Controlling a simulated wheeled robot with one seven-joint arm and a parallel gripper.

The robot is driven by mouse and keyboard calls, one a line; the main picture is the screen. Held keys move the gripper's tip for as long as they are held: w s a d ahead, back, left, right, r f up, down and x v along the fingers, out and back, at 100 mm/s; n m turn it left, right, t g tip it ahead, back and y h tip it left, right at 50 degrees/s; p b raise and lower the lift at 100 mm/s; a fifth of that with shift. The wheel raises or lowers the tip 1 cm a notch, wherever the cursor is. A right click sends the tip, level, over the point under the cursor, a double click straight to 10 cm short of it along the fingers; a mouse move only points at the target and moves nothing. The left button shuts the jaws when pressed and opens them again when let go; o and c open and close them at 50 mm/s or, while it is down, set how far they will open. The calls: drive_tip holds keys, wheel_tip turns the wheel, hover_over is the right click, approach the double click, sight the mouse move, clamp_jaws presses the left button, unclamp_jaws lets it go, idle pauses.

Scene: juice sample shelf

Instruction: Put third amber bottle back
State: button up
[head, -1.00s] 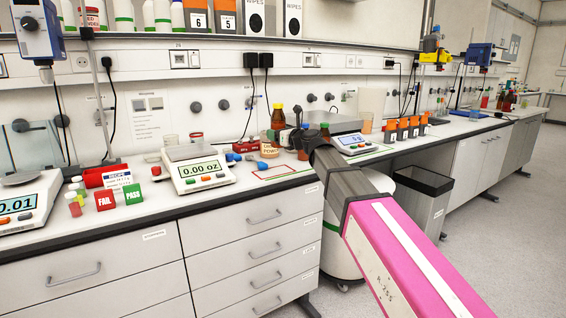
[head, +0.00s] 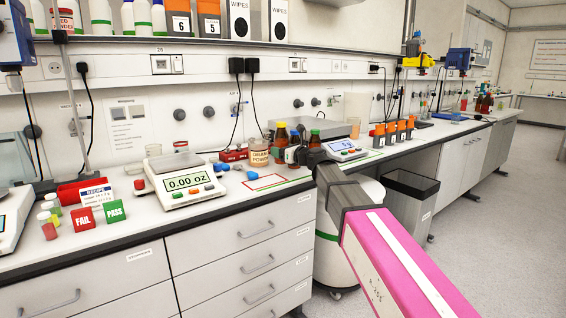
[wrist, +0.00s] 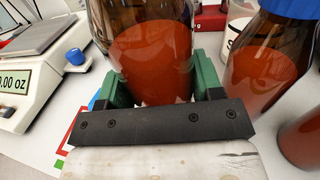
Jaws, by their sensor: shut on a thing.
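My gripper (wrist: 150,88) has its green fingers on both sides of an amber bottle (wrist: 155,50), shut on it. In the head view this appears to be the left amber bottle (head: 281,136) of the group, upright beside my dark gripper (head: 296,154). Its cap is out of the wrist view, and I cannot tell whether its base touches the counter. A blue-capped amber bottle (wrist: 268,65) stands close to the right, apart from the fingers. Another amber bottle (wrist: 302,140) shows partly at the right edge.
A labelled powder jar (head: 259,154) stands just behind and left. A red-outlined area (head: 268,182) on the counter is bare. The 0.00 oz scale (head: 188,186) is further left, with blue pieces between. Another scale (head: 345,150) and orange-topped containers (head: 392,134) are to the right.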

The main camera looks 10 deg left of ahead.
drive_tip(key=shift+w+d+f, duration=0.25)
drive_tip(key=shift+d+f, duration=0.05)
drive_tip(key=shift+d, duration=0.05)
drive_tip(key=shift+f, duration=1.95)
drive_tip(key=o, duration=0.9)
drive_tip(key=shift+f, duration=0.1)
drive_tip(key=v, duration=1.2)
drive_tip(key=shift+s, duration=0.1)
